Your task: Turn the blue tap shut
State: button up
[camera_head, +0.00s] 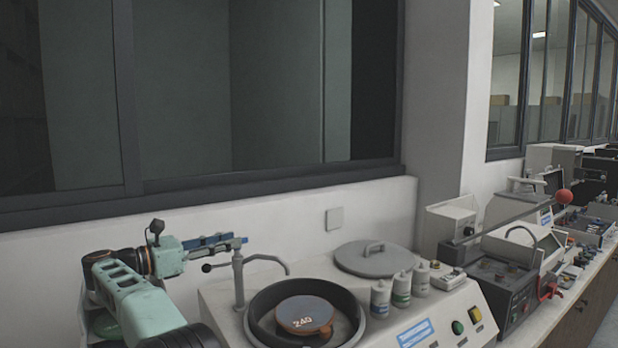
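A grey metal tap (239,279) stands at the left of the round dark basin (352,303) of a grinding machine. Its thin spout arches right over the basin rim, and a short lever with a dark knob (207,267) points left. The tap looks grey; I see no clearly blue tap body. My gripper (240,242), slim with blue parts, reaches right from my mint-green arm. In the picture it is just above the lever and tap top; whether it touches is unclear. It is seen edge-on, so its finger gap is hidden.
A disc marked 240 (304,315) lies in the basin. A grey lid (374,258) and several bottles (402,289) stand behind and right of it. Green and yellow buttons (457,327) are in front. A red-knobbed lever (564,196) rises further right. The wall is close behind.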

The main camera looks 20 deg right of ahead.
jog(key=shift+s+d+f+n+t+y+b, duration=0.2)
jog(key=shift+t+b, duration=0.25)
jog(key=shift+b, duration=0.8)
jog(key=shift+s+f+n+t+y+b, duration=0.15)
jog(key=shift+n+t+b, duration=0.25)
jog(key=shift+b, duration=0.85)
